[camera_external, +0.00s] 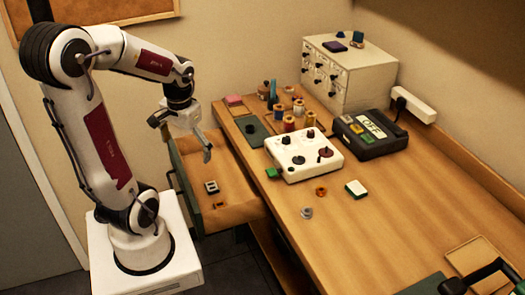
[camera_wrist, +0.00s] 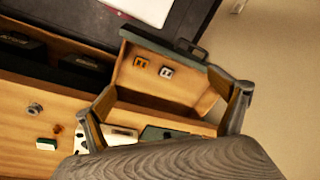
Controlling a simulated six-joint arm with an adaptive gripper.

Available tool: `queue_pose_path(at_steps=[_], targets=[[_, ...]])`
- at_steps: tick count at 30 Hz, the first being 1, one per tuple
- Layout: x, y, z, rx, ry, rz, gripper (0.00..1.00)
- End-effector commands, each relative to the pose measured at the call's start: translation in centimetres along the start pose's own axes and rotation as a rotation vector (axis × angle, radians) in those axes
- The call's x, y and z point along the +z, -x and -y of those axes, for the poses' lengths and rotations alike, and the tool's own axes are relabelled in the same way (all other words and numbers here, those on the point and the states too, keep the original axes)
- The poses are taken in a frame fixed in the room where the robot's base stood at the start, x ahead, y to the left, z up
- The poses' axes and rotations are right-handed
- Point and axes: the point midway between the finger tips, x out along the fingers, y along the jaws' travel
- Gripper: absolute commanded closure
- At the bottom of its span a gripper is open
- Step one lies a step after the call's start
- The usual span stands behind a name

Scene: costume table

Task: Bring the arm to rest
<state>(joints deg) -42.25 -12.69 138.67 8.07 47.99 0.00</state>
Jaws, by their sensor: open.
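My gripper (camera_external: 182,138) is open and hangs in the air at the left of the costume table (camera_external: 400,225), over the pulled-out drawer (camera_external: 238,213). Its fingers are spread and nothing is between them. In the wrist view my gripper (camera_wrist: 161,82) also shows open, with the drawer (camera_wrist: 150,92) beyond the fingertips. A grey-white piece (camera_external: 211,187) and a small orange-brown piece (camera_external: 218,205) lie apart in the drawer. They also show in the wrist view as the grey-white piece (camera_wrist: 166,72) and the orange-brown piece (camera_wrist: 141,62).
A white panel with knobs (camera_external: 290,158), a black case (camera_external: 385,143), several spools (camera_external: 289,124) and a small-drawer cabinet (camera_external: 365,82) stand on the table. A grey ring (camera_external: 306,213), an orange ring (camera_external: 321,191) and a green-white block (camera_external: 356,188) lie nearer. The table's front middle is clear.

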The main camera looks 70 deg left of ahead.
Motion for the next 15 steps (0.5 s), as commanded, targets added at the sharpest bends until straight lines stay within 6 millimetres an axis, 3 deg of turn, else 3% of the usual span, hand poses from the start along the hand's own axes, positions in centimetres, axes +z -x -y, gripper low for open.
queue_pose_path(at_steps=[6, 15], targets=[[1.5, 2.8, -4.8, 0.062, -0.090, -0.063, 0.04], [3.5, 6.1, -10.1, 0.147, -0.230, -0.176, 0.04]])
